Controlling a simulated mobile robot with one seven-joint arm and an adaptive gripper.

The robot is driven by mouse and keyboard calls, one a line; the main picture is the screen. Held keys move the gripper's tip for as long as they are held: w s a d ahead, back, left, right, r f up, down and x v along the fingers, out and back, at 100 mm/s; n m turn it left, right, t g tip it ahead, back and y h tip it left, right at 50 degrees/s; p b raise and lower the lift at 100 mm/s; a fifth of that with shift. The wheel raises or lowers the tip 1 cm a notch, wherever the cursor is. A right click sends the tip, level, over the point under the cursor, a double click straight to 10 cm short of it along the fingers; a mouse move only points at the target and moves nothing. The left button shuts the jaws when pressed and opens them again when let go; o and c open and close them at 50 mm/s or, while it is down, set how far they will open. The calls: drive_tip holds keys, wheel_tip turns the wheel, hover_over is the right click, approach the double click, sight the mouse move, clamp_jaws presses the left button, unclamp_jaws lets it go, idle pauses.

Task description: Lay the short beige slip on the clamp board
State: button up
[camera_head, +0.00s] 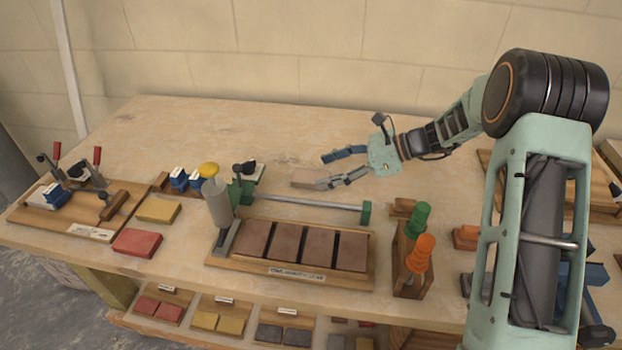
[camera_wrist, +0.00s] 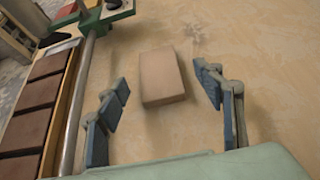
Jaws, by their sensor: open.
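The short beige slip (camera_head: 303,178) lies flat on the bench behind the metal rod. In the wrist view the slip (camera_wrist: 160,75) shows whole, between my two blue-padded fingers and apart from both. My gripper (camera_head: 322,171) is open and empty, with its fingertips near the slip; in the wrist view my gripper (camera_wrist: 161,80) has one finger on each side of it. The wooden board with red-handled clamps (camera_head: 50,214), which looks like the clamp board, is at the far left of the bench.
A wooden tray (camera_head: 291,272) holding several brown slabs stands in front of the rod (camera_head: 305,204). A grey cylinder with a yellow knob (camera_head: 214,200) stands at its left. Yellow (camera_head: 158,210) and red (camera_head: 137,242) slips lie beside the clamp board. Green and orange-handled tools (camera_head: 418,250) stand right.

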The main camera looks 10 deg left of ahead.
sight(310, 176)
drive_tip(key=x, duration=0.3)
drive_tip(key=shift+s+a+f, duration=0.1)
drive_tip(key=shift+a+f, duration=0.15)
drive_tip(key=shift+a, duration=0.05)
drive_tip(key=shift+r, duration=0.1)
drive_tip(key=c, duration=1.5)
